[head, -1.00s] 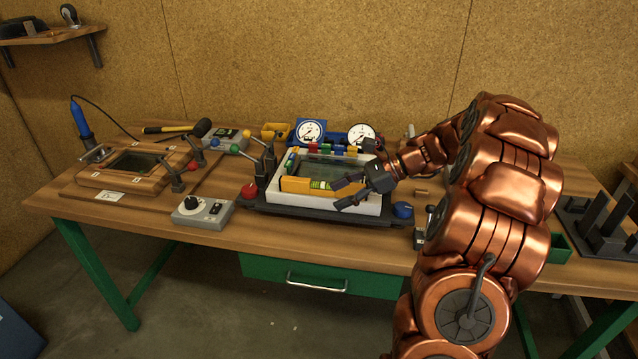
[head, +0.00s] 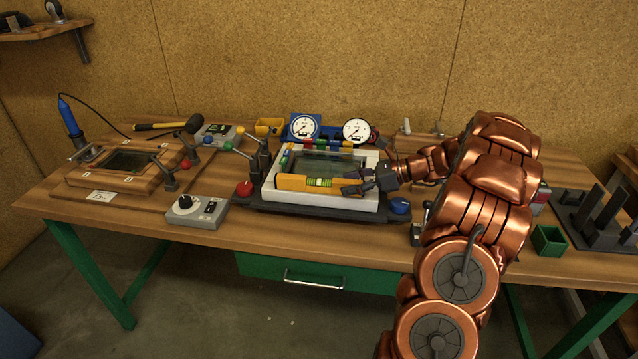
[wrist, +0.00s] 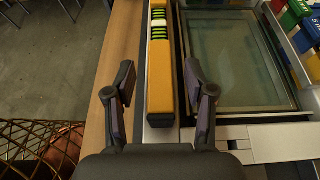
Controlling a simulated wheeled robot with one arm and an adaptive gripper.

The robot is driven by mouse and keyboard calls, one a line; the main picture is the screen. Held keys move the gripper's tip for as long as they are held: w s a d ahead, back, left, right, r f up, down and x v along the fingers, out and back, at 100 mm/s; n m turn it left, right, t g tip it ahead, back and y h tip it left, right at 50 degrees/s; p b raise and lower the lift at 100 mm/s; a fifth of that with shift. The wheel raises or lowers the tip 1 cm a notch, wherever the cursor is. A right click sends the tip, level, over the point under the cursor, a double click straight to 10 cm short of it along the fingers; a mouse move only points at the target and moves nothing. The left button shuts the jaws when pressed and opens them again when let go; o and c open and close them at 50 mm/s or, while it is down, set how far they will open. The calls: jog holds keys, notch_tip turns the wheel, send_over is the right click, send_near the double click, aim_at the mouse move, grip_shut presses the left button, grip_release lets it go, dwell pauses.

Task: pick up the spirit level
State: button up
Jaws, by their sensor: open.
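The spirit level (head: 297,182) is a yellow-orange bar with a green vial section. It lies along the front rim of the white glass frame (head: 369,212) in the head view. In the wrist view the spirit level (wrist: 160,82) runs lengthwise away from me, with its near end between my fingertips. My gripper (head: 353,182) comes from the right at the level's right end. In the wrist view my gripper (wrist: 160,80) is open, with one finger on each side of the level and a visible gap to both. Nothing is held.
A red button (head: 244,188) and levers stand left of the frame, and a blue knob (head: 400,205) at its right. Two gauges (head: 304,127) are behind. A grey control box (head: 197,211) sits at the front left.

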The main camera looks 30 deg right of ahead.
aim_at(332, 188)
jog(key=shift+x, duration=1.6)
jog(key=shift+f, duration=0.1)
grip_shut()
